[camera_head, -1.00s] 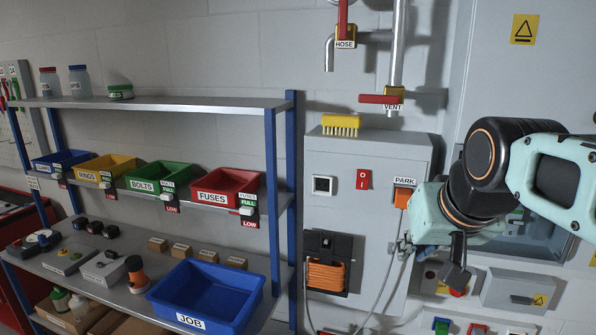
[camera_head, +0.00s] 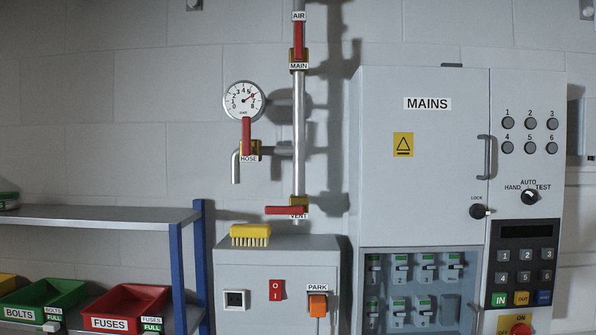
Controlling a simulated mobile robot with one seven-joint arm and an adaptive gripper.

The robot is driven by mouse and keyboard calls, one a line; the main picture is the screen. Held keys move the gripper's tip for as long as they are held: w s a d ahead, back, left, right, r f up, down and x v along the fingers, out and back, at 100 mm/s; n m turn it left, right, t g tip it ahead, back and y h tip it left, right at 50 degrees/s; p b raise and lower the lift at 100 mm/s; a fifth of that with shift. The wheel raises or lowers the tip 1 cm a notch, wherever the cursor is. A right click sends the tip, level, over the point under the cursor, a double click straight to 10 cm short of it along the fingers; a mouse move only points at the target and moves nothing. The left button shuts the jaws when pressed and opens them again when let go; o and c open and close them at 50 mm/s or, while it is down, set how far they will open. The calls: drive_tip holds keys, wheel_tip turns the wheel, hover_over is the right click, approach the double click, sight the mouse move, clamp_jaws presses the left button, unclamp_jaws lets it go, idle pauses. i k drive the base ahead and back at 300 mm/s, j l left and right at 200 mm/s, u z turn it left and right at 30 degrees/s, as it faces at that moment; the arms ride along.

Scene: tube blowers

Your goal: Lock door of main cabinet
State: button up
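The main cabinet, labelled MAINS (camera_head: 427,104), stands right of centre. Its grey upper door (camera_head: 430,180) looks shut and flush with the front. A vertical bar handle (camera_head: 487,157) is on the door's right side. Below it is a small round black lock knob (camera_head: 477,211) under a LOCK label, with a light mark on its right side. I cannot tell from this which state the lock is in. My gripper is not in view now, and nothing covers the door or the knob.
Breakers (camera_head: 400,290) show below the door. A panel with buttons, a selector (camera_head: 529,196) and a keypad (camera_head: 523,266) is on the right. Pipes with red valve levers (camera_head: 286,210) and a gauge (camera_head: 244,100) are left. A grey box (camera_head: 250,270) bears a yellow brush (camera_head: 250,235).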

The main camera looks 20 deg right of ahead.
sight(478, 211)
drive_tip(key=z, duration=1.45)
